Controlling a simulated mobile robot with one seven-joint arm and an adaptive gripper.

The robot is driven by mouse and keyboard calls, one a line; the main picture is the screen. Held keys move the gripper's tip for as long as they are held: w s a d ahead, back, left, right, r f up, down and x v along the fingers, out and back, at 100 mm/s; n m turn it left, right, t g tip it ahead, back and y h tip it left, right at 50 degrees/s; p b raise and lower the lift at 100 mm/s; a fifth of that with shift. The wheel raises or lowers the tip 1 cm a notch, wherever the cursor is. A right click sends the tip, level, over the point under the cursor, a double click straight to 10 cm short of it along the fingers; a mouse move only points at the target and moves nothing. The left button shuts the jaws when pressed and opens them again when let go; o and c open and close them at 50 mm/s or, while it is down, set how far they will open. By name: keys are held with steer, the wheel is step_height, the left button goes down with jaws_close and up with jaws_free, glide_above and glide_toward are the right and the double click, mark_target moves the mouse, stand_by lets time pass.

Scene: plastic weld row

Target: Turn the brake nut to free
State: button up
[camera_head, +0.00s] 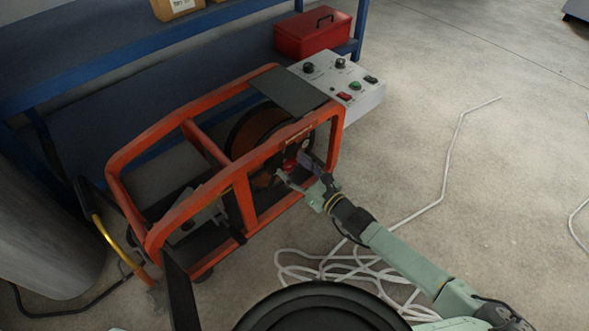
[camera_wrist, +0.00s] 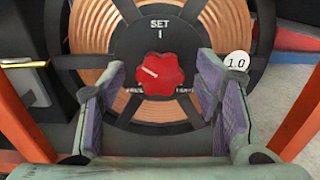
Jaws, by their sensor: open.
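The brake nut (camera_wrist: 160,73) is a red lobed knob on a dark hub. It sits between my gripper's fingers in the wrist view, with a gap on each side. A white pointer line on it aims to the upper left. Lettering above reads SET; the small words below left and right are hard to read. My gripper (camera_wrist: 160,64) is open and faces the nut, with no visible contact. In the head view my gripper (camera_head: 296,171) reaches into the orange frame's near side, and the red nut (camera_head: 289,165) shows partly behind it.
Orange frame (camera_head: 171,122) tubes surround the reel and stand close to my gripper. A white 1.0 tag (camera_wrist: 237,64) is right of the nut. A grey control box (camera_head: 361,96) and red toolbox (camera_head: 312,35) stand behind. White cable (camera_head: 330,270) lies on the floor.

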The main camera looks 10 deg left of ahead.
steer(key=shift+w+a, duration=0.1)
steer(key=shift+c, duration=0.2)
steer(key=c, duration=1.1)
